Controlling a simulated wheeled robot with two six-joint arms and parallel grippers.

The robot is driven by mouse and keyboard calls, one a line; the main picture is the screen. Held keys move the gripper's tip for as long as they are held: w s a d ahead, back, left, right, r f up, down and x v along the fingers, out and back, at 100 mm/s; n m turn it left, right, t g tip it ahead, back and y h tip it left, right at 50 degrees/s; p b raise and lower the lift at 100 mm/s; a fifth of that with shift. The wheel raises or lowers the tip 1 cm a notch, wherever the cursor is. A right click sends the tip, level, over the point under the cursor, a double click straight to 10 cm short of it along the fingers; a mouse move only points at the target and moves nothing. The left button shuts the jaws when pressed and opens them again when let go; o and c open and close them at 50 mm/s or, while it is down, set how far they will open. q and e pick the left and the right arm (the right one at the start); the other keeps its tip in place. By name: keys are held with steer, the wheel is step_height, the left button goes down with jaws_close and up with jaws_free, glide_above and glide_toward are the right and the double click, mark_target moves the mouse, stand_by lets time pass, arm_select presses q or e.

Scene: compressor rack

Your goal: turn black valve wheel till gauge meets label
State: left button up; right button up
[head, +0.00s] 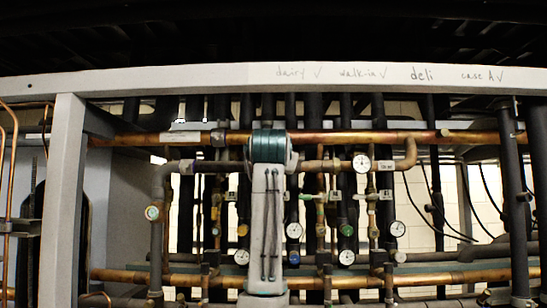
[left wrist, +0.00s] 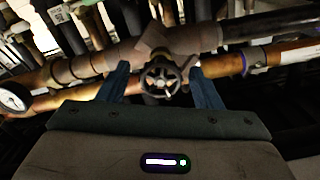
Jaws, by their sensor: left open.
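In the left wrist view a black valve wheel (left wrist: 160,80) with spokes sits on a valve body on a copper and brown pipe. My left gripper (left wrist: 159,70) is open, with one blue finger on each side of the wheel. A gap shows between the wheel and each finger, so it does not appear gripped. A round white gauge (left wrist: 12,97) is cut by the left edge, its reading too small to tell. In the head view a white-faced gauge (head: 361,163) hangs at the upper pipe, among several others. My arm hides the wheel there. My right gripper is not in view.
A pale beam (head: 230,77) with handwritten labels "dairy", "walk-in", "deli" and "case A" crosses above. Copper pipes (head: 450,137) run across the rack, with dark vertical pipes (head: 437,200) crowding around them. A pale post (head: 66,190) stands at left.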

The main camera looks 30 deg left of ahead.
arm_select(q)
steer(key=shift+a, duration=0.1)
steer(key=c, duration=1)
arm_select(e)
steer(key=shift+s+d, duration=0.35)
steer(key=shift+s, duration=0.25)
arm_select(q)
steer(key=shift+f, duration=0.1)
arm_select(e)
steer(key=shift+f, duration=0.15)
arm_select(q)
steer(key=n+b, duration=0.1)
steer(key=n, duration=0.2)
steer(key=n+b, duration=0.2)
steer(key=n, duration=0.2)
steer(key=shift+n, duration=0.3)
steer(key=n+b, duration=0.1)
steer(key=n, duration=0.2)
steer(key=shift+n, duration=0.3)
steer(key=shift+n+b, duration=0.4)
steer(key=shift+n, duration=1.2)
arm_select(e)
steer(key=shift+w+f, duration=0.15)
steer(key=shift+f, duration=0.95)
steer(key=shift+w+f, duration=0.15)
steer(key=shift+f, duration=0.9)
arm_select(q)
steer(key=shift+n, duration=0.3)
